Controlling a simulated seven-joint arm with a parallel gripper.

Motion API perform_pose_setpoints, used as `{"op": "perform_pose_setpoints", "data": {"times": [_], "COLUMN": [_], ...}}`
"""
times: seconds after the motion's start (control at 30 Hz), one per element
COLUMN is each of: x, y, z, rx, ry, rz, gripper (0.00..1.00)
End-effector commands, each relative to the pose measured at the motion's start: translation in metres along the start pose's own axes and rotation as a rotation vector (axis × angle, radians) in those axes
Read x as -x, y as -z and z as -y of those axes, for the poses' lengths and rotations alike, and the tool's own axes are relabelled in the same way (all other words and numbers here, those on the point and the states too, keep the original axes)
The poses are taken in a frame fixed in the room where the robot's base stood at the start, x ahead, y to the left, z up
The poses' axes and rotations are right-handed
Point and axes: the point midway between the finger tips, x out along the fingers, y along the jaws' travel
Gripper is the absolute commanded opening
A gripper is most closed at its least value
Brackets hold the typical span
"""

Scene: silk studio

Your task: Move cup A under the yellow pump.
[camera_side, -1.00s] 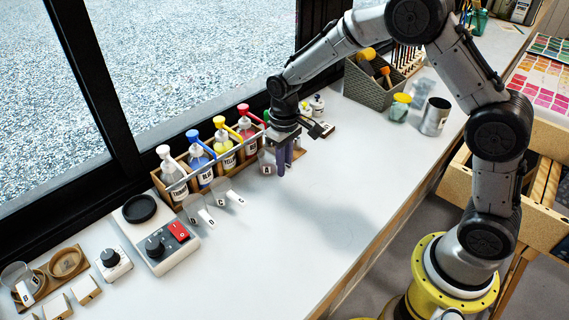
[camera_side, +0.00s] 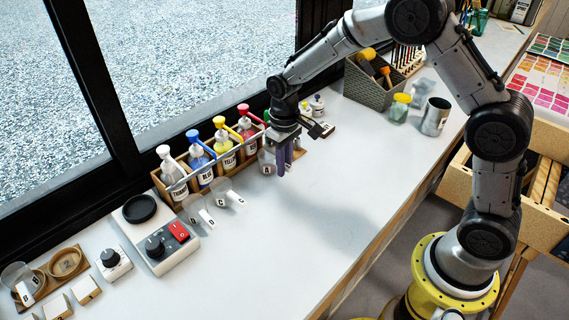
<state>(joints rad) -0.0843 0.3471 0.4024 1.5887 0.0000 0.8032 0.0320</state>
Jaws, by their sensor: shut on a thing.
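The yellow pump (camera_side: 221,122) tops a bottle (camera_side: 225,147) in the wooden rack, between the blue and red pumps. My gripper (camera_side: 284,165) points down just right of the red pump's bottle, its purple fingers low over the counter. It is shut on a clear cup with a white tag (camera_side: 267,166), which shows just left of the fingers and is partly hidden by them. I cannot read its letter for certain. Two more clear cups with tags stand in front of the rack, one near the blue bottle (camera_side: 222,190) and one near the white-topped bottle (camera_side: 194,207).
A grey device with a red switch (camera_side: 177,231) and a small dial box (camera_side: 113,263) stand at the left. The counter's front (camera_side: 285,235) is clear.

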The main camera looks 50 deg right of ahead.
Motion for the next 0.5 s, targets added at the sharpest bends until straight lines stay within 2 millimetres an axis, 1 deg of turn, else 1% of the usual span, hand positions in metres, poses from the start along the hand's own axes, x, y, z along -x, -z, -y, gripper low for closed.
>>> {"op": "perform_pose_setpoints", "data": {"times": [0.17,0.5], "x": [0.004,0.019], "y": [0.001,0.001], "z": [0.0,0.0], "rx": [0.0,0.0], "ry": [0.0,0.0], "rz": [-0.002,-0.003], "gripper": [0.0,0.0]}}
